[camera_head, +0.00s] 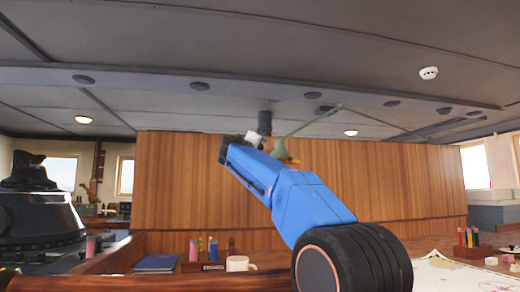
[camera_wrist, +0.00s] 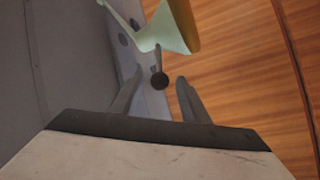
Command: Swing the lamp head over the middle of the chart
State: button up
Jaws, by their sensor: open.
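The lamp's thin green arm (camera_head: 340,107) stretches across the upper middle of the head view. Its green lamp head (camera_head: 280,151) hangs at the left end, partly hidden behind my blue arm. The chart (camera_head: 440,274) lies on the table at the lower right, partly cut off by the frame.
A wooden panel (camera_head: 200,185) stands behind. A white mug (camera_head: 240,263), a dark blue book (camera_head: 156,262) and pen holders stand at the lower left. A rack of coloured pens (camera_head: 468,248) stands near the chart. A dark round instrument (camera_head: 40,220) is at far left.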

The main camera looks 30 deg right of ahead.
jog(key=shift+x, duration=0.95)
grip_shut()
jog(key=shift+s, duration=0.1)
